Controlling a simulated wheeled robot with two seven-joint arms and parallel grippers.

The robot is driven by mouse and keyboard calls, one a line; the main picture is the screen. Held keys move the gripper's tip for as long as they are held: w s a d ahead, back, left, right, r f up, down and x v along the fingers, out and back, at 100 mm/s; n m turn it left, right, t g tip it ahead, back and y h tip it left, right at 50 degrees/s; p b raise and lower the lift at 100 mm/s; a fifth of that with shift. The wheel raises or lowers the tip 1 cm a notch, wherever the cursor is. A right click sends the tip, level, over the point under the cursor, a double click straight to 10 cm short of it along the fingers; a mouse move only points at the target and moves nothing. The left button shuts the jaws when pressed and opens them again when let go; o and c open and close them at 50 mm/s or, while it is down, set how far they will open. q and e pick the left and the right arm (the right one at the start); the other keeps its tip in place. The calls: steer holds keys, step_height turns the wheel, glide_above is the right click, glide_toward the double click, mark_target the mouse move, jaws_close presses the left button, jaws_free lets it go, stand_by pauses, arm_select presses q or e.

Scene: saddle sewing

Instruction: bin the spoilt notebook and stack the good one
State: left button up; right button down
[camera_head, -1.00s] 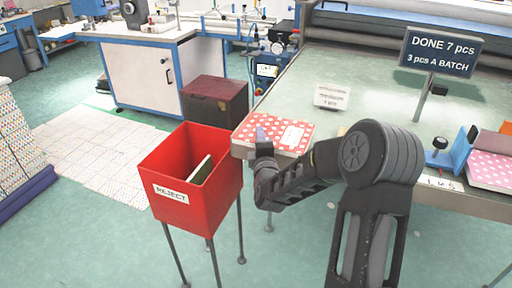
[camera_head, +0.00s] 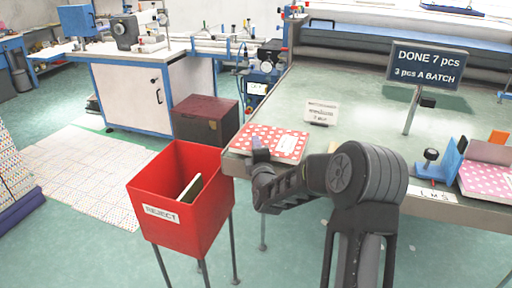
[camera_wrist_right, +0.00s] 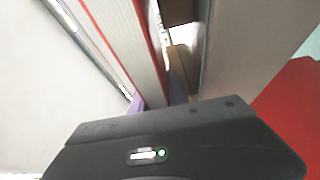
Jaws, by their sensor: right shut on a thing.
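A red notebook with white dots and a white label (camera_head: 285,143) is at the near left corner of the table. My right gripper (camera_head: 260,150) is shut on its near edge, and the fingertips are partly hidden. In the right wrist view, a pale page block with a red edge (camera_wrist_right: 118,40) runs between the purple fingertips. I cannot tell whether the notebook touches the table. Another notebook (camera_head: 190,188) with a dark cover stands tilted inside the red REJECT bin (camera_head: 160,212). My left gripper is not in view.
The green table (camera_head: 365,135) holds a small white card (camera_head: 321,112) and a "DONE 7 pcs, 3 pcs A BATCH" sign (camera_head: 427,65). A pink dotted notebook (camera_head: 488,180) lies by a blue stand (camera_head: 450,160) at the right. A dark red box (camera_head: 206,118) stands behind the bin.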

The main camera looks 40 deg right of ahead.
steer(key=shift+f+b, duration=0.35)
steer(key=shift+b, duration=0.15)
stand_by(0.6)
steer(key=c, duration=1.2)
jaws_free()
steer(key=shift+f, duration=0.1)
steer(key=shift+f, duration=0.15)
steer(key=shift+a, duration=0.1)
steer(key=shift+s+f+b, duration=0.1)
steer(key=shift+f+b, duration=0.15)
steer(key=shift+b, duration=0.15)
steer(key=shift+a, duration=0.1)
